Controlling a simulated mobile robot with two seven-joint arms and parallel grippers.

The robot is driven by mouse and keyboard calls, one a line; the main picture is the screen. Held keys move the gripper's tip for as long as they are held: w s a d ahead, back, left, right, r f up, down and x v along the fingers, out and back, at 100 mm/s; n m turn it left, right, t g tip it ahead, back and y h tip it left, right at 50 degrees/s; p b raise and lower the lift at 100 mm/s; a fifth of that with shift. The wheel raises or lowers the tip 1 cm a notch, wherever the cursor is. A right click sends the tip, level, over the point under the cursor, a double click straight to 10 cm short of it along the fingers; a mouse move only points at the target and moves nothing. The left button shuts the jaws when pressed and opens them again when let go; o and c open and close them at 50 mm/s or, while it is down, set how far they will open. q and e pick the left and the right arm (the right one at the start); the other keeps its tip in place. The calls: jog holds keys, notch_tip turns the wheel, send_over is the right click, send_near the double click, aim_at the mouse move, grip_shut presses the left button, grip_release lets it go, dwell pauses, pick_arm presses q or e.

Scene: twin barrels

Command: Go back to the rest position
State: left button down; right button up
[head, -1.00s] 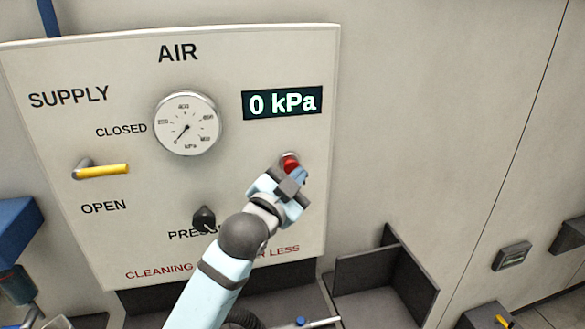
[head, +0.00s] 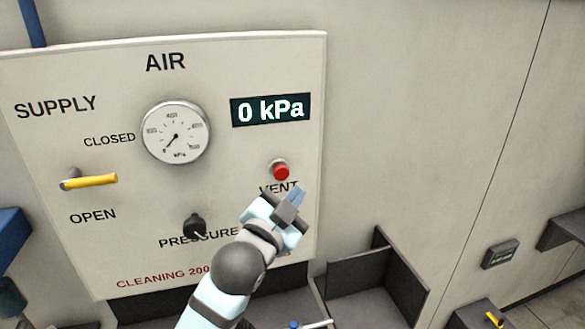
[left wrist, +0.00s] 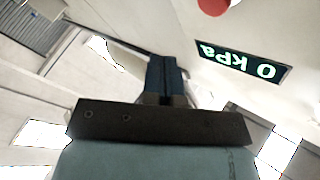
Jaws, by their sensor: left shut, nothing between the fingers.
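My left gripper (head: 292,205) is shut and empty in the head view, just below the red vent button (head: 280,171) and apart from it. Its closed fingers (left wrist: 164,78) show in the left wrist view, with the red button (left wrist: 213,5) at the top edge. The air panel (head: 230,60) is on the wall behind the gripper. Its yellow supply handle (head: 92,181) lies level between CLOSED and OPEN. The dial gauge (head: 176,133) points to its low end and the display (head: 271,109) reads 0 kPa. My right gripper is not in view.
A black pressure knob (head: 194,225) sits left of my arm. A dark open-topped bin (head: 405,288) stands below right of the panel. A blue object (head: 12,232) is at the left edge. The wall to the right of the panel is mostly bare.

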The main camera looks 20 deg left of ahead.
pick_arm(q)
jog(key=s+a+f+n+g, duration=0.15)
jog(key=s+f, duration=0.25)
jog(key=f, duration=0.6)
jog(key=s+f+n+g, duration=0.1)
jog(key=s+f+g, duration=0.15)
jog(key=f, duration=0.85)
jog(key=s+a+f+n+g, duration=0.15)
jog(key=s+f, duration=0.25)
jog(key=f, duration=0.6)
jog(key=s+a+f+n+g, duration=0.1)
jog(key=s+f+n+g, duration=0.1)
jog(key=s+f, duration=0.9)
jog(key=shift+s+a+f+n+g+y, duration=0.3)
jog(key=shift+s+f+g+y, duration=0.1)
jog(key=shift+s, duration=0.35)
jog(key=shift+r, duration=0.1)
